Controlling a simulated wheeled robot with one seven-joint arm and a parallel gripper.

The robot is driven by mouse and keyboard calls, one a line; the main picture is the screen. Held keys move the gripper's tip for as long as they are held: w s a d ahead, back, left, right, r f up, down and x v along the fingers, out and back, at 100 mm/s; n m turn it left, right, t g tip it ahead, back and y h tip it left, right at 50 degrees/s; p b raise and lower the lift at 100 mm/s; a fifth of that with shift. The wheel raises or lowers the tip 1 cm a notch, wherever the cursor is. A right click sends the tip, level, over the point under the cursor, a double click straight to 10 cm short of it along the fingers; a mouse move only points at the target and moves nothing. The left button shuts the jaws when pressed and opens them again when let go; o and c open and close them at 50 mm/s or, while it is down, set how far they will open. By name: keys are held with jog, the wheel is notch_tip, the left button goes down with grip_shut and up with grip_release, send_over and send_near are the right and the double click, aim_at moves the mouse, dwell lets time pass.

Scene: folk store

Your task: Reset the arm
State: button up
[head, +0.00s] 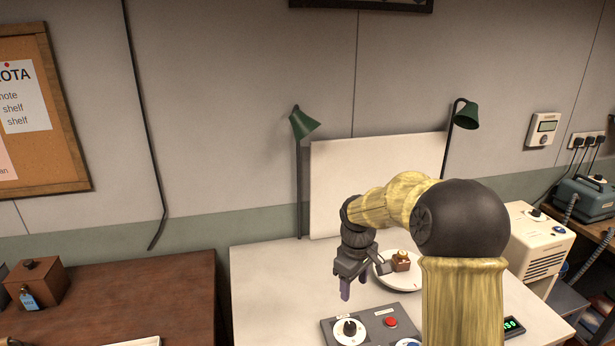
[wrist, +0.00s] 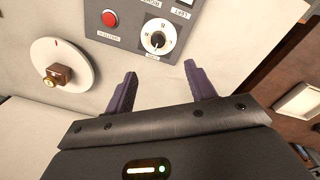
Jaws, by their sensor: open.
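My arm reaches over the white table (head: 265,275) in the head view. My gripper (head: 355,290) points down above the table, beside the grey control panel (head: 372,325). In the wrist view, my gripper (wrist: 160,85) has its two dark purple fingers well apart, with nothing between them. The control panel (wrist: 125,35) with a red button and a black knob lies beyond the fingertips, apart from them.
A white round plate (head: 385,284) bears a small brown object (head: 401,260). Two green lamps (head: 303,124) (head: 466,115) and a white board (head: 335,170) stand behind. A brown table (head: 130,290) is at left, with a wooden box (head: 38,280). A cream machine (head: 540,240) stands at right.

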jog(key=s+f+m+t, duration=0.1)
jog(key=s+m, duration=0.7)
jog(key=s, duration=1.3)
jog(key=shift+s+d+m+t, duration=0.2)
jog(key=shift+d+m+t, duration=0.1)
jog(key=shift+t, duration=0.3)
